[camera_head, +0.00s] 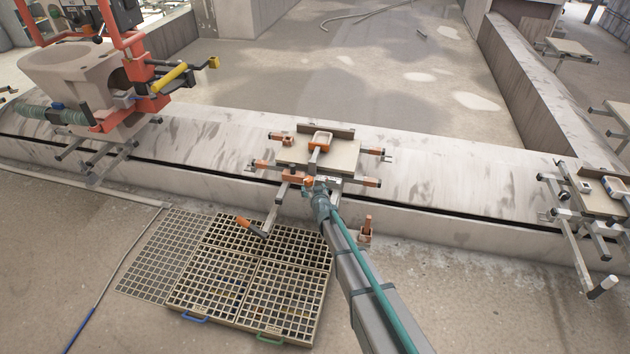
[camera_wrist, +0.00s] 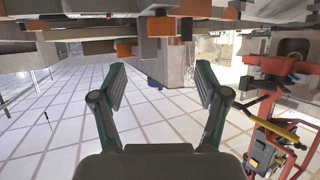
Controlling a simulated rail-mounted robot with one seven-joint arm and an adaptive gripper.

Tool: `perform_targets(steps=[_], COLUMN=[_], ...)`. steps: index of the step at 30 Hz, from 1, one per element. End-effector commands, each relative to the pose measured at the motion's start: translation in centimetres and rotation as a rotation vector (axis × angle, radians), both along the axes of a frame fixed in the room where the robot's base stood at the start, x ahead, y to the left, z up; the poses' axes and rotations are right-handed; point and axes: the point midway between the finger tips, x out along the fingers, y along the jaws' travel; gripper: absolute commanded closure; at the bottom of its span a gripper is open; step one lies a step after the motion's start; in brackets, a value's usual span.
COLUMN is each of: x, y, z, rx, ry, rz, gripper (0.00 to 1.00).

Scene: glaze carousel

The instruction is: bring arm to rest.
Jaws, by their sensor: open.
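My gripper (camera_wrist: 160,85) shows in the wrist view with its two teal fingers spread wide apart. Nothing is between them, and a pale tiled floor shows through the gap. In the head view, my gripper's fingers cannot be clearly made out. The middle carrier (camera_head: 342,156), a pale plate with orange-tipped bars, sits over the slot of the concrete track. In the wrist view, grey bars with orange blocks (camera_wrist: 164,27) hang across the top, beyond the fingers and apart from them.
A red frame (camera_head: 135,42) with a yellow handle and a large beige vessel (camera_head: 72,66) stand at the left. Another carrier (camera_head: 592,198) is at the right. A floor grate (camera_head: 174,290) lies before the concrete track (camera_head: 452,172). Floor at lower left is mostly clear.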

Motion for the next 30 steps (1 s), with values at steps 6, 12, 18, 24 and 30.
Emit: perform_targets(steps=[6, 12, 18, 24, 30], x=[-0.3, -5.5, -17.0, -28.9, -41.4], y=[0.2, 0.1, -4.2, -9.8, -15.6], z=[-0.6, -4.1, -10.7, -15.2, -17.3], rx=[0.012, -0.003, -0.071, -0.140, -0.203], ry=[0.034, 0.268, 0.609, 0.909, 1.194], rz=[0.002, 0.047, 0.053, 0.014, -0.046], gripper=[0.26, 0.26, 0.26, 0.26, 0.26])
